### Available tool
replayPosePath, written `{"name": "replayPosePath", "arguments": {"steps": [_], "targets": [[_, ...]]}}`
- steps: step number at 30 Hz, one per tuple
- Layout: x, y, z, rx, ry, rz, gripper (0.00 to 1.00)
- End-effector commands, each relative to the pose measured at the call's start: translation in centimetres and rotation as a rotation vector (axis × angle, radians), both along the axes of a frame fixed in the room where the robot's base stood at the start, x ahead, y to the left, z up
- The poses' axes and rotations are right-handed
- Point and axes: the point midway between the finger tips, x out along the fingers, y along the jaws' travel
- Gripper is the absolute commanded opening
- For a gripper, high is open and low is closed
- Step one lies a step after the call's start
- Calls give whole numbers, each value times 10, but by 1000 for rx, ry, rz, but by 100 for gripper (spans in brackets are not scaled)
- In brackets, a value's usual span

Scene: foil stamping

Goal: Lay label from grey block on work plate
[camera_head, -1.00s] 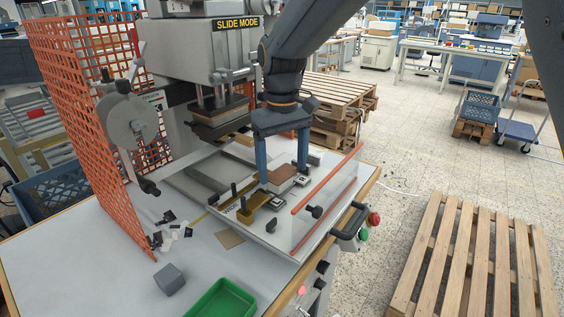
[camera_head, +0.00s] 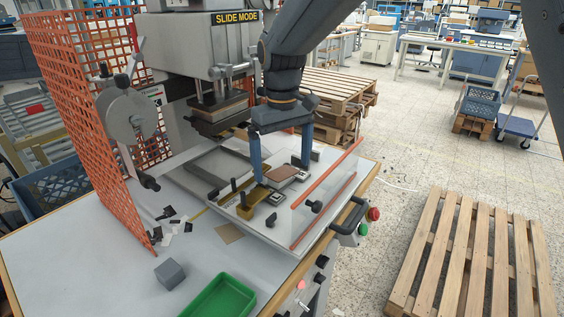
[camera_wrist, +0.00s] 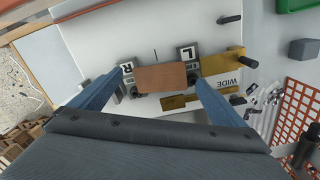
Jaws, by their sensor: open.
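The brown rectangular label (camera_head: 283,172) lies flat on the work plate of the press, between the parts marked R and L; it also shows in the wrist view (camera_wrist: 162,77). The work plate (camera_head: 300,180) is a pale slab under the press head. My gripper (camera_head: 281,172) is open, with its blue fingers apart on either side of the label; it also shows in the wrist view (camera_wrist: 150,85). The grey block (camera_head: 170,274) stands on the table at the front left with a bare top.
A green tray (camera_head: 222,300) stands at the table's front. A flat tan piece (camera_head: 229,233) and dark and white scraps (camera_head: 170,227) lie beside the press. An orange mesh guard (camera_head: 85,100) is on the left.

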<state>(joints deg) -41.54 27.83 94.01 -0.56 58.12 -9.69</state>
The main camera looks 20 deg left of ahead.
Motion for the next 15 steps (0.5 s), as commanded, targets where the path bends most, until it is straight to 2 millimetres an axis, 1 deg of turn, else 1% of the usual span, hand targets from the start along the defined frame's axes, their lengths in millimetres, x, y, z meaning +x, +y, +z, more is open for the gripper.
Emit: {"name": "replayPosePath", "arguments": {"steps": [5,12,15], "targets": [[1,1,23,4,-5,0,95],[1,2,74,4,-5,1,95],[1,2,92,3,-4,1,95]]}}
